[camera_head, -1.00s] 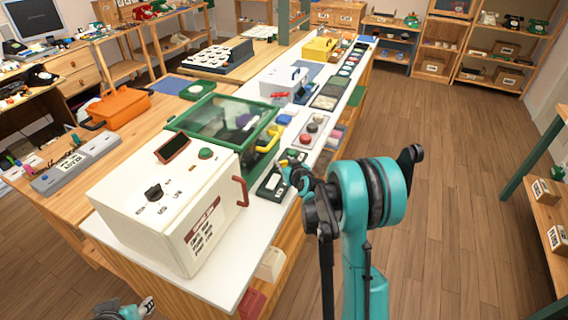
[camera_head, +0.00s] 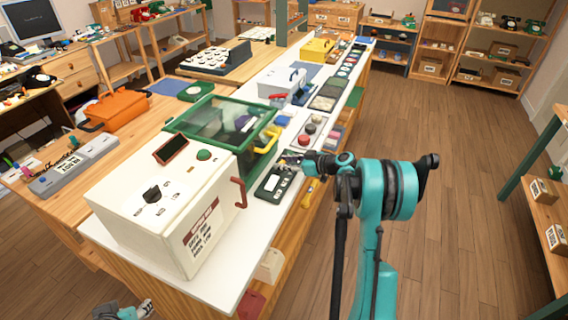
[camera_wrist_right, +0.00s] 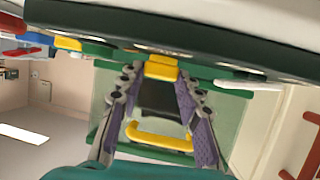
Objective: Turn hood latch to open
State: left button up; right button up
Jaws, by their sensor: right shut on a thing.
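The hood (camera_head: 215,118) is a clear green-tinted box with a dark green frame and a yellow handle (camera_head: 268,138) on its right side; it looks closed. In the right wrist view the handle (camera_wrist_right: 160,137) lies beyond my fingers. A small yellow latch-like piece (camera_wrist_right: 161,69) sits at a dark green edge. My right gripper (camera_wrist_right: 161,75) has its fingertips on both sides of this piece, shut on it. In the head view my right gripper (camera_head: 290,160) is just right of the hood, low over the bench. My left gripper (camera_head: 146,307) shows partly at the bottom left; its fingers are unclear.
A dark panel (camera_head: 272,184) lies on the white bench top below my right gripper. A cream machine (camera_head: 165,215) with a knob and red handle stands at the near left. A button box (camera_head: 306,138) lies behind my gripper.

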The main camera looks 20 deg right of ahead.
jog(key=shift+w+n+g+y, duration=0.1)
jog(key=shift+n+g+y, duration=0.4)
jog(key=shift+n, duration=0.2)
jog(key=shift+y, duration=0.3)
jog(key=o, duration=1.2)
jog(key=shift+c, duration=0.2)
jog(key=shift+d, duration=0.1)
jog(key=v, duration=1.2)
